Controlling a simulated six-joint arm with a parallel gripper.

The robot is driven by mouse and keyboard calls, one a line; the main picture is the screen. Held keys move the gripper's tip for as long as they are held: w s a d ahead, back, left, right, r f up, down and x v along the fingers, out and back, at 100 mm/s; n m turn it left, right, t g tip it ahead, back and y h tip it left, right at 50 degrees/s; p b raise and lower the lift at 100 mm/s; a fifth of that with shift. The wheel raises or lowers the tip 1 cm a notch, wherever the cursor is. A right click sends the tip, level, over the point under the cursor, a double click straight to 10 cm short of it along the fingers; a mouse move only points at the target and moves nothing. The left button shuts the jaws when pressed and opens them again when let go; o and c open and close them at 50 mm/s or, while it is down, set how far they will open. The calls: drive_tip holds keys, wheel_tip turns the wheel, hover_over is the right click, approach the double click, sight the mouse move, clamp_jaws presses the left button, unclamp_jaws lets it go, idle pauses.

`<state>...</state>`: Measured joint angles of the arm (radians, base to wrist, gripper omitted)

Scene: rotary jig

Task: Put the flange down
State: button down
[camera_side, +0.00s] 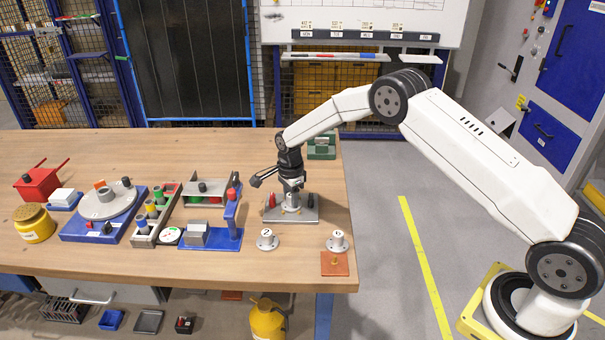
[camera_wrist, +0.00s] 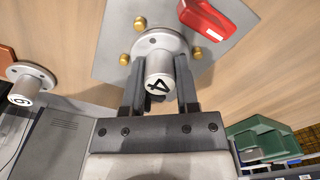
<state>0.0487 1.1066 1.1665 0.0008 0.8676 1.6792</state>
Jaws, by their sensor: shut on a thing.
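My gripper (camera_side: 291,182) points down over a grey metal plate (camera_side: 305,213) near the right end of the bench. It is shut on a silver flange (camera_side: 291,203) with a round base and a boss.
Two more flanges stand in front, one on the bench (camera_side: 267,240) and one by an orange-brown block (camera_side: 335,264). A blue fixture (camera_side: 222,238), a round turntable (camera_side: 105,205) and a yellow pot (camera_side: 34,224) are left. A green holder (camera_side: 321,146) is behind.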

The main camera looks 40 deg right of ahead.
drive_tip(key=shift+f, duration=0.1)
drive_tip(key=shift+c, duration=1.8)
unclamp_jaws()
wheel_tip(320, 180, up, 12)
drive_tip(key=shift+s+r, duration=0.1)
drive_tip(key=shift+r, duration=0.1)
drive_tip(key=s+a+r+n+t, duration=0.1)
drive_tip(key=s+a+n+t, duration=0.1)
drive_tip(key=s+n, duration=1.7)
drive_tip(key=s, duration=1)
drive_tip(key=shift+s+a+n+t, duration=0.15)
drive_tip(key=shift+a+n+t, duration=0.15)
drive_tip(key=shift+a+n, duration=0.1)
